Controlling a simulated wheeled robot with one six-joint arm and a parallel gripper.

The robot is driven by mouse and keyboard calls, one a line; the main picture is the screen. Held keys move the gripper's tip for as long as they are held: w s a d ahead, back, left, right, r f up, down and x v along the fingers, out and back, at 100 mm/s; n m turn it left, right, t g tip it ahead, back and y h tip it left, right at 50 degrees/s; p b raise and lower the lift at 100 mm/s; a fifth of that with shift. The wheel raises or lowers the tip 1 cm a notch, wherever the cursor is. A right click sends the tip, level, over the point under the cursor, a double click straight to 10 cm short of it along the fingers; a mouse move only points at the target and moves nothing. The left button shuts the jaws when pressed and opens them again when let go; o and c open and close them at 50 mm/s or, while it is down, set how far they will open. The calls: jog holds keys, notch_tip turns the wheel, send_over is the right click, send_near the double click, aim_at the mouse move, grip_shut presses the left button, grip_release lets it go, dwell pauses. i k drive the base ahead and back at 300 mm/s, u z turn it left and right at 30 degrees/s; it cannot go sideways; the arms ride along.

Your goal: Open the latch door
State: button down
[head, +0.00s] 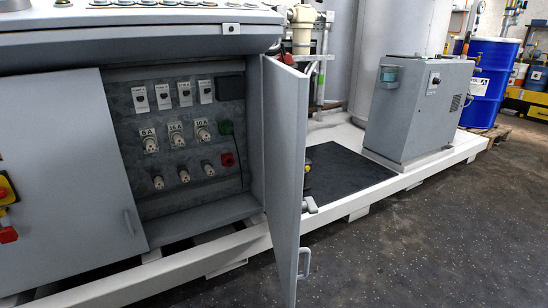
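The grey cabinet door (284,160) stands swung open on the right side of the cabinet and is seen nearly edge-on. A small light handle (304,262) sticks out near its lower free edge. The open compartment (182,198) shows rows of white switches, round white fuse-like fittings, a green part and a red part on its back panel. A second grey door panel (70,170) on the left is closed. I cannot make out my gripper in this view.
A white base frame (250,240) runs below the cabinet. Behind the open door are a beige fitting (302,30), a black mat (345,170) and a grey box unit (415,110). Blue drums (490,85) stand at the back right. The dark floor at the lower right is clear.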

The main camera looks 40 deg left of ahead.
aim_at(285, 89)
jog(key=u, duration=0.4)
jog(key=k, duration=0.5)
jog(key=u, duration=1.3)
jog(key=i, duration=0.75)
jog(key=u, duration=0.05)
